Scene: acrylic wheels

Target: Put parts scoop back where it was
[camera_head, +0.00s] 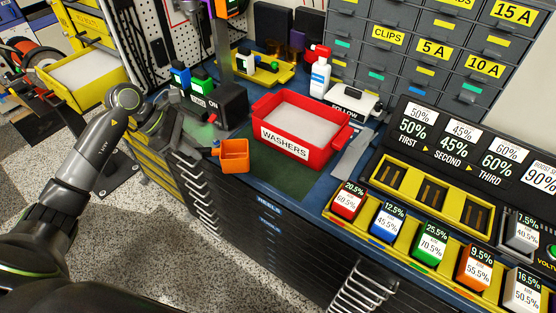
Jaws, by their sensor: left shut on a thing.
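The parts scoop (235,157) is an orange, square, open-topped cup at the front edge of the blue bench, left of the red washers bin. My left gripper (207,146) comes in from the left and is shut on the scoop at its left side. The fingertips and the grip are small and dark, so their detail is hard to tell. The scoop looks upright; I cannot tell whether it touches the bench. My right gripper is not in view.
The red bin (326,149) labelled WASHERS stands on a dark green mat (281,174). A black switch box (229,104) stands behind the scoop. A white bottle (320,78) is behind the bin. Yellow trays with coloured blocks (346,202) fill the right. Grey drawers (400,50) rise behind.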

